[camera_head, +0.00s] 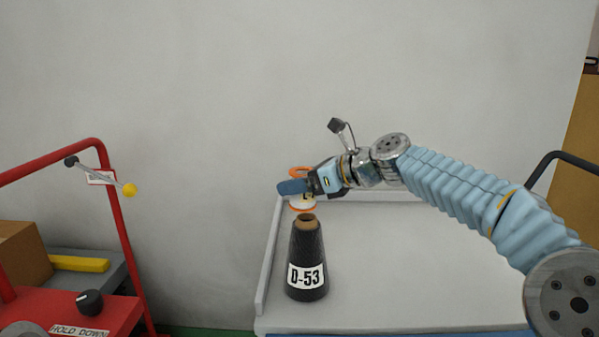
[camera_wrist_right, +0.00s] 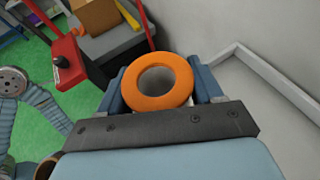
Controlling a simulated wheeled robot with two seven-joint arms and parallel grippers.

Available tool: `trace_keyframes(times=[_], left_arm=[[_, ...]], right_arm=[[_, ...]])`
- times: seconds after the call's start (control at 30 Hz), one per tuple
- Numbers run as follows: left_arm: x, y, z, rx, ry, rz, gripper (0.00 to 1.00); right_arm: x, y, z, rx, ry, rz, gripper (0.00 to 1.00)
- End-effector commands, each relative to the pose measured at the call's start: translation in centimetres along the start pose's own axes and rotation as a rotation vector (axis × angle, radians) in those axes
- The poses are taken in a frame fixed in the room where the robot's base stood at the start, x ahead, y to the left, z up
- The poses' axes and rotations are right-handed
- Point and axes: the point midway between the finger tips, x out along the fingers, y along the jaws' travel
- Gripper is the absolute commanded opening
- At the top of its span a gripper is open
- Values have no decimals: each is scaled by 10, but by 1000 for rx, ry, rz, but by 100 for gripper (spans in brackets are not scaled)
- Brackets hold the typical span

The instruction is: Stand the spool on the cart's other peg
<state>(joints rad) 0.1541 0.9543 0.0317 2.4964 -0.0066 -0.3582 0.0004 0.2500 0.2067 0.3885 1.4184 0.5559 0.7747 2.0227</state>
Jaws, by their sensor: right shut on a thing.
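My right gripper (camera_head: 300,188) is shut on the spool (camera_head: 303,208), which has orange ends and a white part between. In the right wrist view, the spool's orange ring (camera_wrist_right: 157,103) with an open hole sits between the blue fingers (camera_wrist_right: 157,84). The spool is in the air, above or behind the tip of a black cone (camera_head: 307,258) labelled D-53; the exact depth is unclear. The cone stands upright on the pale cart top (camera_head: 420,270). I cannot make out a bare peg in either view. My left gripper does not show.
The cart has a raised pale rim (camera_head: 267,250) and a dark handle (camera_head: 565,157) at right. The cart top right of the cone looks clear.

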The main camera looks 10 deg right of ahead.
Motion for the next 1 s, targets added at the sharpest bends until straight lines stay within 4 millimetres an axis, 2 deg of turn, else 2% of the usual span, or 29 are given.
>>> trace_keyframes(times=[0.43, 0.63, 0.77, 1.0], left_arm=[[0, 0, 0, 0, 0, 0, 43], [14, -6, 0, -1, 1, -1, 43], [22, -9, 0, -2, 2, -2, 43], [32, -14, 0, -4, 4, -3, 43]], right_arm=[[14, 0, -34, 1, 2, 0, 30], [22, 0, -52, 2, 2, -1, 30], [26, 0, -64, 3, 6, 1, 11], [32, 0, -76, 1, 3, 1, 11]])
